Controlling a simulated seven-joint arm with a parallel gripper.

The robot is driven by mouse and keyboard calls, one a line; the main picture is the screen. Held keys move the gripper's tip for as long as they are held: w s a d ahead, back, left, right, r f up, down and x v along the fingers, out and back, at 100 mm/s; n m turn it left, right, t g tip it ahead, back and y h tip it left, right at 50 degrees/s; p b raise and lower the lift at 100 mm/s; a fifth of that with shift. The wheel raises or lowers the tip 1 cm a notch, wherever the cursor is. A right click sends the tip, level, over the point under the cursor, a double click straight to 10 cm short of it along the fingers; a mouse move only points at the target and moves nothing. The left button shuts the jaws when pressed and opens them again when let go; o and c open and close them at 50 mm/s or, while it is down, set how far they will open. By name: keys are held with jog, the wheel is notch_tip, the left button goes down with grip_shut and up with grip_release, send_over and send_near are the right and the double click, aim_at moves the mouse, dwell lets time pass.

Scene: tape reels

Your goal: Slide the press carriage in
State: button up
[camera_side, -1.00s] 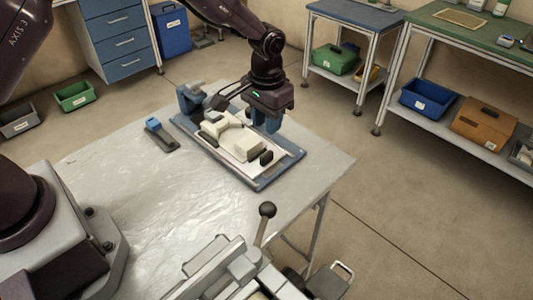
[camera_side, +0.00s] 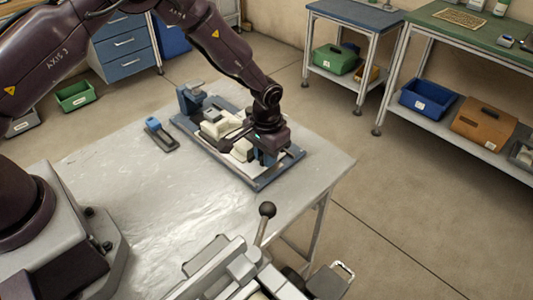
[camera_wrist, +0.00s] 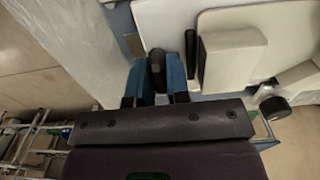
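The press stands on the grey table, with a blue base (camera_side: 262,184) and a blue upright block (camera_side: 191,98) at its far left end. Its pale carriage (camera_side: 221,125) is partly hidden by my arm in the side view; in the wrist view a cream block (camera_wrist: 230,58) sits on a pale plate. My gripper (camera_wrist: 158,82) is low at the right end of the press. Its two blue fingers stand on either side of a dark rounded knob (camera_wrist: 157,62). The fingers look close to the knob, but whether they press on it is unclear.
A small blue-and-grey tool (camera_side: 160,134) lies left of the press. A lever with a black ball (camera_side: 267,209) rises at the front edge. The front of the table (camera_side: 140,190) is clear. Shelves with bins stand apart at the back right.

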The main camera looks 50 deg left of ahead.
grip_shut()
jog(key=a, duration=0.7)
jog(key=shift+s+a, duration=0.1)
jog(key=shift+a, duration=0.25)
jog(key=shift+o, duration=1.8)
grip_release()
notch_tip(320, 180, up, 13)
jog(key=shift+d, duration=0.15)
jog(key=s+r+t, duration=0.2)
jog(key=s+r, duration=0.8)
jog(key=s, duration=0.3)
jog(key=s+r+t, duration=0.3)
jog(key=s+r, duration=0.6)
jog(key=s, duration=0.3)
jog(key=shift+s+a+r+t, duration=0.3)
jog(key=shift+s+a+r, duration=0.05)
jog(key=shift+a+r, duration=0.1)
